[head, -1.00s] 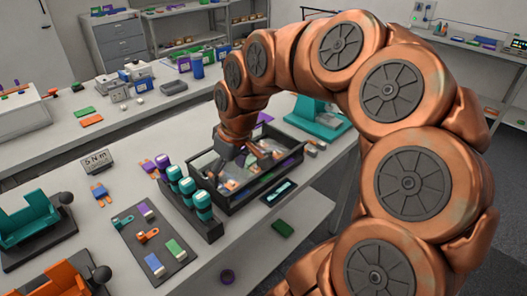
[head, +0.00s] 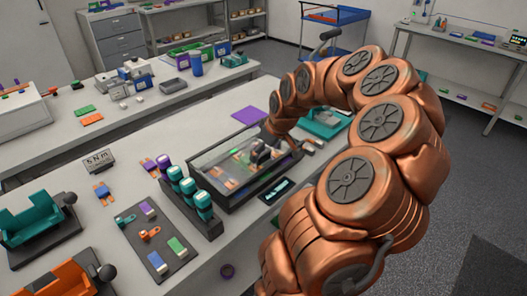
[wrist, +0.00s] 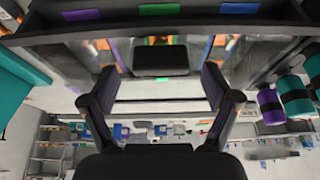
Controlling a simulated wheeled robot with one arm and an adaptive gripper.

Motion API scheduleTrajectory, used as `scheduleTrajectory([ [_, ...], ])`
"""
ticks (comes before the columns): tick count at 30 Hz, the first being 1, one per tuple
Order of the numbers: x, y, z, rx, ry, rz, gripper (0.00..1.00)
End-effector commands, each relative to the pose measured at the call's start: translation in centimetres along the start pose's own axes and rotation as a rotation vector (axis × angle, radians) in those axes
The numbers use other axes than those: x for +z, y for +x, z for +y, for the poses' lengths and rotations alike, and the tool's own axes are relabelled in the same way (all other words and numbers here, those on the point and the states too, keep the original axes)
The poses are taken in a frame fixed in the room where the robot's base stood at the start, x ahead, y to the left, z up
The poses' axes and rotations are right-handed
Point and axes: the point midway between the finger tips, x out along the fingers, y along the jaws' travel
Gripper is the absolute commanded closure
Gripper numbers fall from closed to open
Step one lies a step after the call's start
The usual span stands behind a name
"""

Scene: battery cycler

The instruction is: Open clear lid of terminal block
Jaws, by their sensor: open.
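The terminal block (head: 238,196) is a long black-framed box in the middle of the near bench. Its clear lid (head: 208,158) lies over colored parts inside; whether it is slightly raised is hard to tell. My gripper (head: 262,155) is at the right end of the box, low over the lid, partly hidden by my arm. In the wrist view, my gripper (wrist: 158,78) has its two fingers spread wide with nothing held between them. A dark rectangular piece (wrist: 160,58) shows just beyond the fingertips; I cannot tell whether they touch anything.
A row of teal and purple cylinders (head: 188,190) stands close along the box's left side. A dark tray (head: 155,240) with small parts lies in front. A small display (head: 276,191) sits before the box. A teal device (head: 325,124) stands behind right. Bench behind the box is mostly clear.

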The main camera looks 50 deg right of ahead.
Motion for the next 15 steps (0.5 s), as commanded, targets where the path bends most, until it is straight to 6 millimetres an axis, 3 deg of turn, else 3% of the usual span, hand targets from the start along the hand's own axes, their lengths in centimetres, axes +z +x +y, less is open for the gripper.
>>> scheduleTrajectory([
  [6, 0.0, 1.4, -0.1, -0.002, 0.001, -0.002, 0.12],
  [15, 0.0, 1.8, -0.1, -0.001, 0.000, 0.000, 0.12],
])
